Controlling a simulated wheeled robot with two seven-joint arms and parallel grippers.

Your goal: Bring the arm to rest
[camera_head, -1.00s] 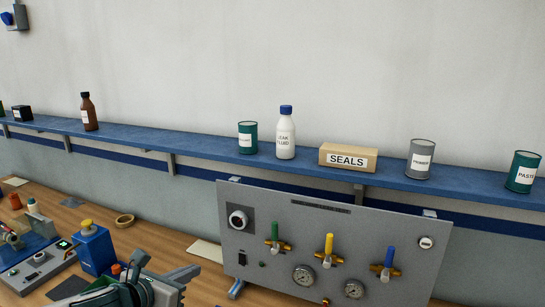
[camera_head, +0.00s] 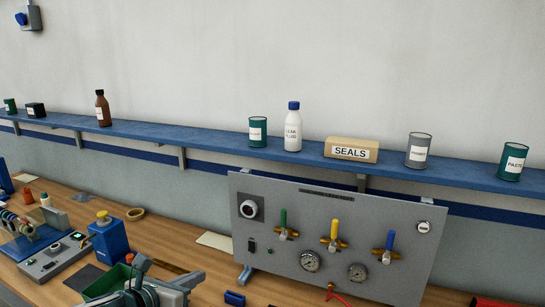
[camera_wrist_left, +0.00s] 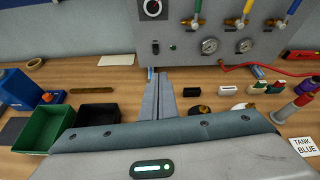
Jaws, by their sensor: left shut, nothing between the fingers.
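My right gripper is in neither view.
A green bin (camera_wrist_left: 45,130) and a black bin (camera_wrist_left: 97,115) stand left of the fingers. Small parts, a red hose (camera_wrist_left: 240,66) and a TANK BLUE card (camera_wrist_left: 304,147) lie right. A blue shelf (camera_head: 220,143) with bottles and tins runs above.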

